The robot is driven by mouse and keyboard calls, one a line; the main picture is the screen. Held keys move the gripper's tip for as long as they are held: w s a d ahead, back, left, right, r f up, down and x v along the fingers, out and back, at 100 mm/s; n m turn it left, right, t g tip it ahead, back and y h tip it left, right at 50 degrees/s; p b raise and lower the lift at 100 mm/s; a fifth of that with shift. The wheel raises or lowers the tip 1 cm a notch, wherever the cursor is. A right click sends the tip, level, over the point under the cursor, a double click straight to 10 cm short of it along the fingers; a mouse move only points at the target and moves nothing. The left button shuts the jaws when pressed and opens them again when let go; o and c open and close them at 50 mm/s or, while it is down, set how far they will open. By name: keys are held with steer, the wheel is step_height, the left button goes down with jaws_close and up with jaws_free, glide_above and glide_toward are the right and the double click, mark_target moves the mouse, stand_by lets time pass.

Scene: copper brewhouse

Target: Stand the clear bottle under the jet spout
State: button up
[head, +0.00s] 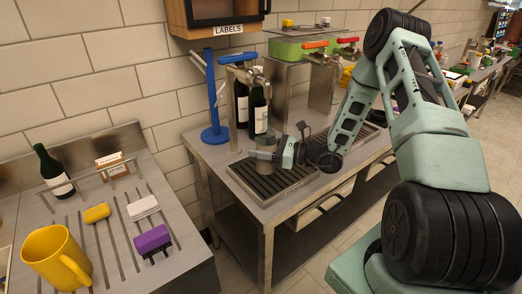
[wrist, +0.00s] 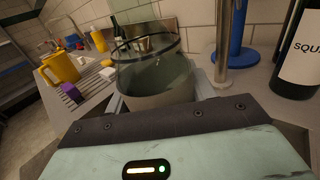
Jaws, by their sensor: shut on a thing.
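My gripper (head: 264,155) is shut on a clear, grey-green bottle, which shows large in the wrist view (wrist: 152,78). It looks upright, with its round rim at the top, and the fingers close around its sides. In the head view it is small and partly covered by my gripper, over the slatted drip tray (head: 273,184). A steel tap with a blue handle (head: 238,58) rises just behind and left. Taps with an orange handle (head: 315,44) and a red handle (head: 347,40) stand farther right. I cannot tell which is the jet spout, or whether the bottle touches the tray.
Dark labelled bottles (head: 258,112) stand close behind my gripper. A blue stand (head: 213,133) is at the table's left. The left counter holds a yellow mug (head: 52,257), purple block (head: 152,240) and green bottle (head: 52,170). A gap separates counter and table.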

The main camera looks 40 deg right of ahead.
steer(key=shift+f, duration=0.95)
steer(key=shift+f, duration=0.1)
steer(key=shift+f, duration=0.1)
steer(key=o, duration=1.1)
steer(key=shift+o, duration=0.2)
steer(key=shift+r, duration=0.25)
steer(key=shift+s+d+f, duration=0.15)
steer(key=shift+s+d, duration=0.1)
steer(key=shift+d, duration=0.05)
steer(key=b+v, duration=0.3)
steer(key=v, duration=0.8)
steer(key=shift+s+d, duration=0.1)
steer(key=shift+s, duration=0.05)
